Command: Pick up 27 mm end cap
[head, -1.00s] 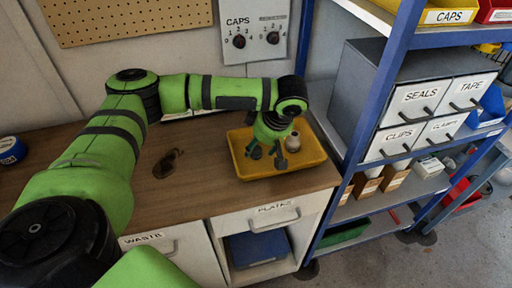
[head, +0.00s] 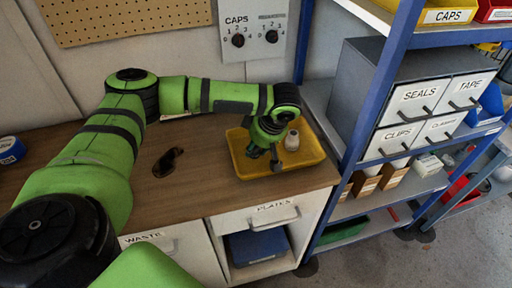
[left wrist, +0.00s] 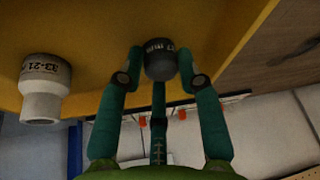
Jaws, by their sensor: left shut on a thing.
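My left gripper (head: 266,154) is in the yellow tray (head: 313,159) on the wooden bench. In the left wrist view its two fingertips (left wrist: 160,66) are shut on a small dark grey round cap with pale lettering (left wrist: 159,62), one finger on each side. The lettering is only partly readable. In the head view the cap is mostly hidden by the gripper. A pale stepped fitting (head: 292,140) stands in the tray just right of the gripper. My right gripper is not in view.
A blue shelf rack (head: 385,88) with grey labelled drawers stands close on the right of the tray. A panel with CAPS dials (head: 254,28) is on the wall behind. A dark object (head: 167,161) lies on the bench left of the tray.

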